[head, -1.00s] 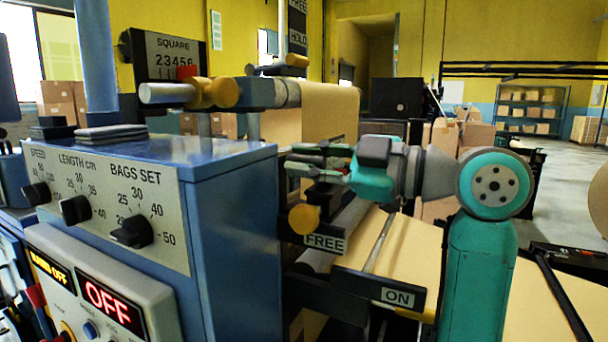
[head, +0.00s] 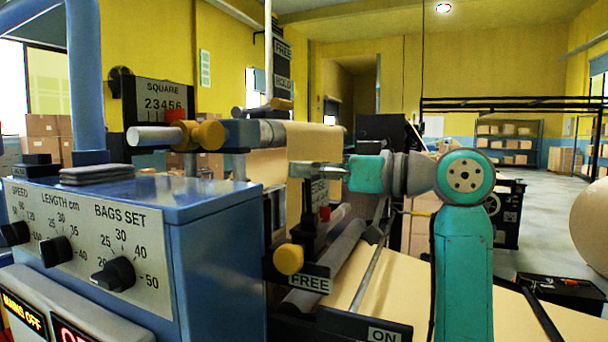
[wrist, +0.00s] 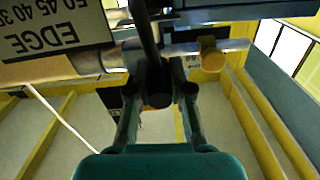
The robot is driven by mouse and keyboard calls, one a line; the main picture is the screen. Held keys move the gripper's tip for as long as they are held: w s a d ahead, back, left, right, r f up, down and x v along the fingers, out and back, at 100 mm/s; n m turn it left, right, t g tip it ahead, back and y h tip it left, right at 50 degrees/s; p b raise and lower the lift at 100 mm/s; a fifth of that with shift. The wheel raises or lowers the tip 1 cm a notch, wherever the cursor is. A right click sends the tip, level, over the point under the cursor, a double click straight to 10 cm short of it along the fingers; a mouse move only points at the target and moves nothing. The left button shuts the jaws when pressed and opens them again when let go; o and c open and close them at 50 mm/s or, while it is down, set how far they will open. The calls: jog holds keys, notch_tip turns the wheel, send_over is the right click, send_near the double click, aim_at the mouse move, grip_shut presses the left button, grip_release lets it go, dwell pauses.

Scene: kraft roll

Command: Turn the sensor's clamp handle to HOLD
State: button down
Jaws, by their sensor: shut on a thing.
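In the wrist view, my gripper (wrist: 160,92) has its two fingers closed on either side of a dark rod-like handle (wrist: 157,100) with a rounded end. A plate marked EDGE with a number scale (wrist: 50,30) is beyond it at upper left. In the head view, my gripper (head: 302,171) reaches left from its teal wrist, fingers at the top of a dark upright sensor post (head: 312,215). The handle is mostly hidden there. A sign reading FREE (head: 310,284) and a yellow knob (head: 289,259) are below. I cannot read the handle's setting.
The blue machine cabinet (head: 215,245) with dials stands close at left. A roller (head: 335,262) and kraft paper web (head: 385,285) run below my arm. A separate FREE/HOLD plate (head: 283,65) rises behind. An ON label (head: 383,335) is at the front.

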jog(key=shift+w+d, duration=0.2)
jog(key=shift+w, duration=0.3)
dwell(0.3)
jog(key=c, duration=1.1)
grip_release()
jog(key=shift+w, duration=0.1)
jog(key=shift+o, duration=0.2)
jog(key=v, duration=1.2)
